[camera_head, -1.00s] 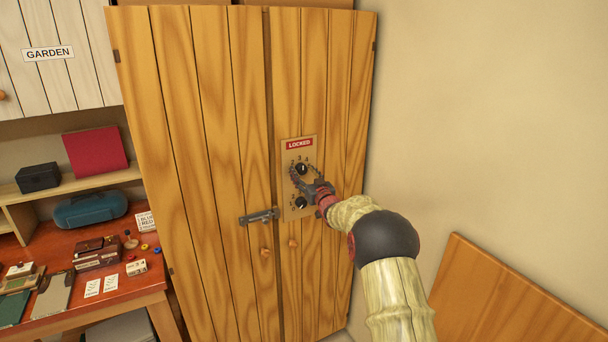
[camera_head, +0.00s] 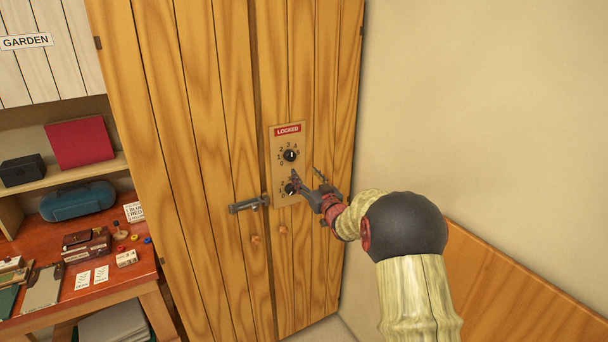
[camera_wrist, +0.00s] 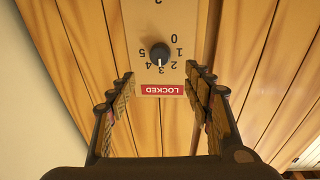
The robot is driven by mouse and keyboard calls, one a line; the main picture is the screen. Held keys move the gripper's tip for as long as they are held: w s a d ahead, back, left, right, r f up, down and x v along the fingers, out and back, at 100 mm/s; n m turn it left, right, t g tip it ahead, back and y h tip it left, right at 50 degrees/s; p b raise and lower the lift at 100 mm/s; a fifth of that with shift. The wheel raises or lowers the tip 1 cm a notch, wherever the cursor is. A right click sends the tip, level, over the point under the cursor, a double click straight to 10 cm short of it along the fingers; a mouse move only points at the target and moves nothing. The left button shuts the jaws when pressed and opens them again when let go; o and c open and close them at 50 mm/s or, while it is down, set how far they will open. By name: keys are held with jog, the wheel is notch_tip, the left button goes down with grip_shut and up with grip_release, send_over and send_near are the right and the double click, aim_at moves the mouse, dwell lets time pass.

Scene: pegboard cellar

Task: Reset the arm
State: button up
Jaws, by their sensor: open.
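My gripper (camera_head: 308,178) is open and empty in the head view, in front of the lower part of the lock plate (camera_head: 279,143) on the wooden cabinet. My arm reaches in from the lower right. The plate has a red LOCKED sign (camera_head: 288,130), an upper dial (camera_head: 290,156) and a lower dial (camera_head: 291,189) partly behind a finger. In the wrist view the plate appears upside down between the spread fingers, with the upper dial (camera_wrist: 160,53) and the LOCKED sign (camera_wrist: 162,90) clear of them. The dial's pointer is near 3.
The cabinet doors (camera_head: 215,120) are shut, with a metal latch (camera_head: 249,203) across the seam. A workbench (camera_head: 145,270) with boxes and cards stands at left. A wooden panel (camera_head: 520,300) leans at the right wall. The space before the right wall is otherwise open.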

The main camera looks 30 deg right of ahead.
dwell(0.4)
jog(key=s+d+f+m+g+h, duration=0.1)
jog(key=s+d+f+g, duration=0.15)
jog(key=f, duration=0.45)
jog(key=s+d+f+m+g+h, duration=0.1)
jog(key=s+f+g+h, duration=0.2)
jog(key=f, duration=0.5)
jog(key=s+a+f+g+y, duration=0.1)
jog(key=s+a+f+g, duration=0.1)
jog(key=s+g, duration=0.5)
jog(key=s+a+r+g+y, duration=0.1)
jog(key=s+a+r, duration=0.1)
jog(key=s+a, duration=0.7)
jog(key=s+a+r+g+y+b, duration=0.15)
jog(key=s+a, duration=0.35)
jog(key=s, duration=0.8)
jog(key=s+a+r+g+y, duration=0.1)
jog(key=s+a+r, duration=0.2)
jog(key=s+a, duration=0.55)
jog(key=s+a+r+n+t, duration=0.2)
jog(key=s+a+r, duration=0.3)
jog(key=s, duration=0.3)
jog(key=shift+s+r+n+t+b, duration=0.3)
jog(key=shift+s+r, duration=0.05)
jog(key=shift+r, duration=0.25)
